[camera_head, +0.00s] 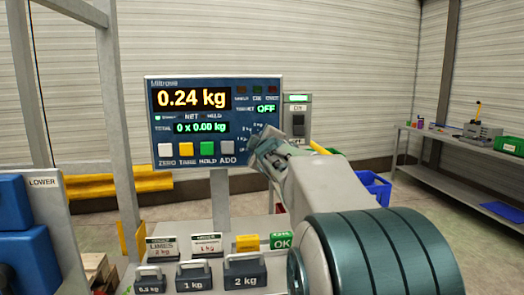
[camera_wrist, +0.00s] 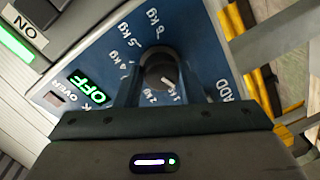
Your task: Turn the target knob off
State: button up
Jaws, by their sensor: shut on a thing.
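The scale's blue panel (camera_head: 213,100) faces me in the head view. It reads 0.24 kg, and the word OFF shows in green beside TARGET; OFF also glows in the wrist view (camera_wrist: 86,90). The round dark target knob (camera_wrist: 160,72) sits between my gripper's fingers (camera_wrist: 161,88) in the wrist view, one finger on each side, and they are shut on it. Kg marks ring the knob; where its pointer rests is hard to tell. In the head view my gripper (camera_head: 267,146) is at the panel's lower right corner and hides the knob.
A switch box (camera_head: 298,117) stands close to the panel's right side, with a lit green strip. Weights marked 0.5, 1 and 2 kg (camera_head: 246,272) stand on the bench below. A shelf table (camera_head: 455,146) is far right. A post (camera_head: 116,130) rises left of the panel.

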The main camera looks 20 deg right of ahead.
jog(key=shift+a+n+b, duration=0.1)
jog(key=shift+n+b, duration=0.4)
jog(key=shift+n, duration=0.6)
jog(key=o, duration=1)
jog(key=shift+w, duration=0.1)
jog(key=b+v, duration=0.1)
jog(key=v, duration=1.3)
jog(key=shift+a+f, duration=0.1)
jog(key=shift+f, duration=0.05)
jog(key=shift+w, duration=0.1)
